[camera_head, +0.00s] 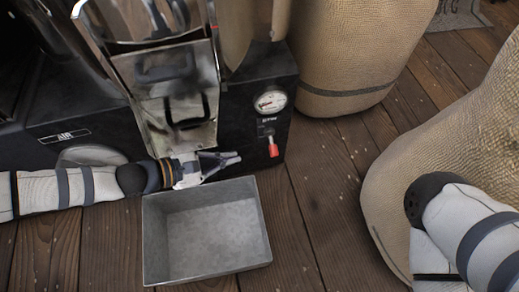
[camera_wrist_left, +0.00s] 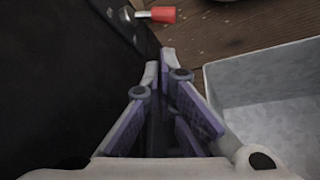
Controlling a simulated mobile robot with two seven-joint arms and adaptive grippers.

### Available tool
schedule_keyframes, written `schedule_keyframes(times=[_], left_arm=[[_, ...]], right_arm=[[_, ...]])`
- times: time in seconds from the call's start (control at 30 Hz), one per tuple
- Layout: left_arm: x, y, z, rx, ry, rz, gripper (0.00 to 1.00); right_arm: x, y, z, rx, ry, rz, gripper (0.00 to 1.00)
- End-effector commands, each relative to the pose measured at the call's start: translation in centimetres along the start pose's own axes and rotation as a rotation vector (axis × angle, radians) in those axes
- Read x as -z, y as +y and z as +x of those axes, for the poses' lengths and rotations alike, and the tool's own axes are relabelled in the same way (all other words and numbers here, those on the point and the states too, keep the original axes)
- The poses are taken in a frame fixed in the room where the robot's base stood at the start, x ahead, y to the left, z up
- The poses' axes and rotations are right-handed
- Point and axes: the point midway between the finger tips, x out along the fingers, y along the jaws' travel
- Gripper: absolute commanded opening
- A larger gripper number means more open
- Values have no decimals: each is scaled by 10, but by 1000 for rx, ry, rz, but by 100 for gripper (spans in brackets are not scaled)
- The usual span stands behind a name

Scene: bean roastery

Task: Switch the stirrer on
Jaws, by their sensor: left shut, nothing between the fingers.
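The stirrer switch, a small lever with a red tip (camera_head: 273,150), sticks out low on the right end of the black machine (camera_head: 250,110), below a round white gauge (camera_head: 270,101). The red tip also shows in the left wrist view (camera_wrist_left: 163,14), pointing right. My left gripper (camera_head: 238,158) is shut and empty, a short way left of the lever and slightly lower in the picture. Its fingertips (camera_wrist_left: 160,58) show closed together in the left wrist view, with the lever beyond them. My right gripper is out of view; only part of my right arm shows.
A grey metal tray (camera_head: 262,225) lies on the wooden floor just below my left gripper. A metal chute (camera_head: 180,105) hangs on the machine's front above the gripper. Large burlap sacks (camera_head: 350,45) stand behind and at the right (camera_head: 400,180). Bare floor lies between tray and right sack.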

Motion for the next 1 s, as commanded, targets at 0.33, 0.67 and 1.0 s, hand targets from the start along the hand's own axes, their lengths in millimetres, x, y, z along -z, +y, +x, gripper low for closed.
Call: schedule_keyframes(times=[0.33, 0.67, 1.0], left_arm=[[1, -3, 28, 4, -3, 1, 0], [2, -3, 89, 4, 0, 1, 0], [-1, -1, 101, 3, 0, 3, 0]], right_arm=[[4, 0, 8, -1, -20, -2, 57], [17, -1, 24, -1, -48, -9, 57], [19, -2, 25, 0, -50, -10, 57]])
